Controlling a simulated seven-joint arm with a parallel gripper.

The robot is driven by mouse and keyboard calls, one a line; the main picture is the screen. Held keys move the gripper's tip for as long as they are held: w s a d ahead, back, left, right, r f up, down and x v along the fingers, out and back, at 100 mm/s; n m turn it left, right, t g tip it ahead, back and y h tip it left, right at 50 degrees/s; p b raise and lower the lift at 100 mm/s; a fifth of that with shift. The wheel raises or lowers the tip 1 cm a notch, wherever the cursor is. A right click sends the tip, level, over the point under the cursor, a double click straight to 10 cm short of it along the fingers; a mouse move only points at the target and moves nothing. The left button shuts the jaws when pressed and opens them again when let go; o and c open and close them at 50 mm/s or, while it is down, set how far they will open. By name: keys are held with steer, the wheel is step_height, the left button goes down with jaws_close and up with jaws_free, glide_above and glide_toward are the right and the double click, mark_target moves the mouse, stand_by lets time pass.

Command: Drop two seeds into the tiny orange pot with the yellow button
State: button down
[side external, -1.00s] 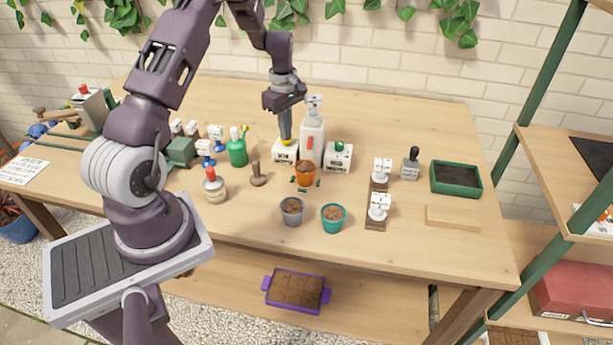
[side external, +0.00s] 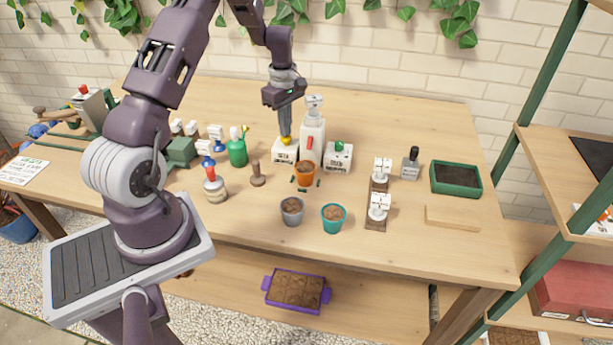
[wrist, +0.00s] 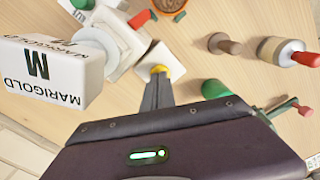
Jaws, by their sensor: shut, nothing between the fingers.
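The tiny orange pot (side external: 306,174) stands upright on the table with brown soil in it; its soil also shows at the top edge of the wrist view (wrist: 176,4). Just behind and left of it is a low white dispenser (side external: 285,155) with a yellow button (side external: 286,140). My gripper (side external: 286,134) points down over the button, fingers shut and empty. In the wrist view the fingertips (wrist: 158,76) are right at the yellow button (wrist: 164,70); I cannot tell whether they touch it. I cannot make out seeds inside the pot.
A tall white dispenser (side external: 313,135) with a red button stands close on the right, then one with a green button (side external: 340,158). A MARIGOLD-labelled block (wrist: 45,75) is near my gripper. A green bottle (side external: 237,152), grey pot (side external: 292,211) and teal pot (side external: 333,218) stand around.

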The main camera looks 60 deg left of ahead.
steer(key=shift+f, duration=0.9)
steer(key=shift+r, duration=1.35)
steer(key=shift+r, duration=2.5)
